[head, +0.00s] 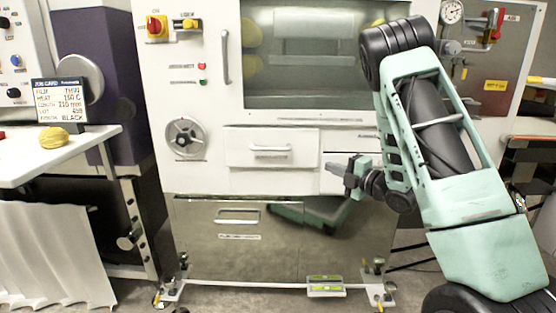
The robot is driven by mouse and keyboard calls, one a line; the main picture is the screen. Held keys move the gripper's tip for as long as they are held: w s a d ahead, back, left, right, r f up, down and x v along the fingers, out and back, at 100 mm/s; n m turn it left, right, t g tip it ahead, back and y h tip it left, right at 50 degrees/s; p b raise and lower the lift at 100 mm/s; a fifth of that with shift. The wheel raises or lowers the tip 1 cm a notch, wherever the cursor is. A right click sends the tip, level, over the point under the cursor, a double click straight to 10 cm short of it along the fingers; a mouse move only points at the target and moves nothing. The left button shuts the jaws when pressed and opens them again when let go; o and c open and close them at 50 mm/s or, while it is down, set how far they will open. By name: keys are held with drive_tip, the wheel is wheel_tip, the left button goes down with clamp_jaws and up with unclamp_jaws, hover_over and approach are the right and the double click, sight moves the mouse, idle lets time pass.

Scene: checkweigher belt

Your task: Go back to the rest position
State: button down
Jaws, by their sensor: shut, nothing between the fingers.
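My arm, mint green with black joints, rises at the right of the head view and folds down. My gripper (343,178) is at the end of a short wrist that points left. It is shut and holds nothing. It hangs in front of the white cabinet machine (215,110), near the right-hand drawer, with a visible gap to the left drawer handle. Whether it touches the machine front cannot be told from this single view.
A white table (90,150) at the left carries a yellow object (53,137) and a job card (60,100). The machine has a drawer (270,148), a handwheel (185,138) and a red switch (157,27).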

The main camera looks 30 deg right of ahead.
drive_tip(key=w+a+m+g+h, duration=0.1)
drive_tip(key=w+a+m+g, duration=0.3)
drive_tip(key=a, duration=0.8)
drive_tip(key=s+a+f+m+g, duration=0.25)
drive_tip(key=a+m, duration=0.25)
drive_tip(key=a, duration=0.8)
drive_tip(key=s+a+m+g, duration=0.2)
drive_tip(key=s+a+g, duration=0.4)
drive_tip(key=s+a, duration=0.65)
drive_tip(key=s+a+r+m+g+h, duration=0.15)
drive_tip(key=s+g, duration=0.35)
drive_tip(key=s, duration=1.5)
wheel_tip(320, 180, up, 20)
drive_tip(key=p, duration=2)
drive_tip(key=shift+w+a+r, duration=0.2)
drive_tip(key=shift+w+a, duration=0.05)
drive_tip(key=shift+w, duration=0.05)
